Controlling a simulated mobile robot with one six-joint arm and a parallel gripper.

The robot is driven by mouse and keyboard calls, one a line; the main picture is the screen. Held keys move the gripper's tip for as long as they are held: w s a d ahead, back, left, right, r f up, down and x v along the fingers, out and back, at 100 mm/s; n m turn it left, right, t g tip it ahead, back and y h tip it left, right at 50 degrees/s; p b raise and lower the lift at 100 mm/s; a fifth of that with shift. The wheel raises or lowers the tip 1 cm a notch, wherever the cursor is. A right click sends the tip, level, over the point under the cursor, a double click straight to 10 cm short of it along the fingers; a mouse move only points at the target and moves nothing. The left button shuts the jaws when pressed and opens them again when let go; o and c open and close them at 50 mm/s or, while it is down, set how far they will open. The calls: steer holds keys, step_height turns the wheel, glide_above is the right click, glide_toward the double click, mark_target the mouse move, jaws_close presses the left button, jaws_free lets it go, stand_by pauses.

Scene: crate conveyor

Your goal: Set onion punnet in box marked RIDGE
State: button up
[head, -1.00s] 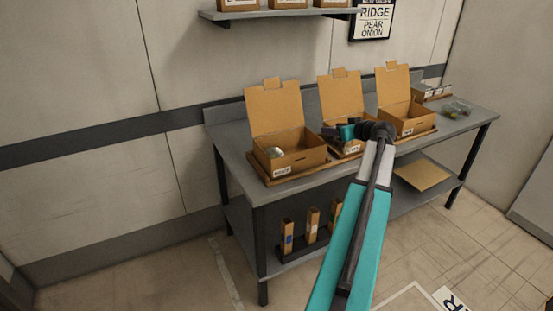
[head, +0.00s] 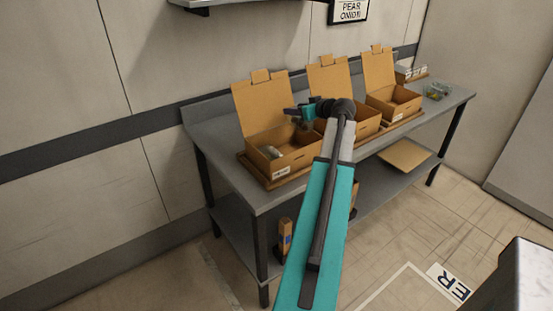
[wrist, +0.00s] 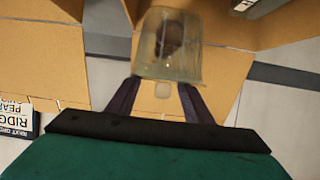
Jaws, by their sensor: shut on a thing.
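My gripper (head: 297,113) is above the table, between the left box and the middle box. In the wrist view its two dark fingers (wrist: 162,98) are shut on a clear punnet (wrist: 168,62) with a dark roundish content; I cannot tell for sure that it is onion. Three cardboard boxes with raised lids stand in a row: left (head: 306,158), middle (head: 366,125), right (head: 404,108). Their front labels are too small to read. The left box has a greyish thing inside. My arm partly hides the middle box. A wall sign (wrist: 18,105) reads RIDGE and PEAR, upside down in the wrist view.
The grey table (head: 215,160) has clear punnets (head: 437,91) and a small tray (head: 412,76) at its right end. A wall shelf (head: 240,4) hangs above. A flat cardboard piece (head: 404,154) and a tall carton (head: 285,234) are on the lower shelf. A grey block (head: 515,285) is at bottom right.

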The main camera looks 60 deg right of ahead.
mark_target(295, 124)
steer(key=shift+w+a, duration=0.1)
steer(key=shift+w, duration=0.1)
steer(key=shift+w+f, duration=0.1)
steer(key=shift+f, duration=0.05)
steer(key=shift+f+p, duration=0.85)
steer(key=shift+f, duration=2.15)
steer(key=shift+f, duration=0.1)
step_height(295, 124, down, 4)
steer(key=shift+r+p, duration=0.25)
steer(key=shift+p, duration=0.3)
steer(key=shift+f+b, duration=0.65)
steer(key=shift+b, duration=0.5)
steer(key=o, duration=1)
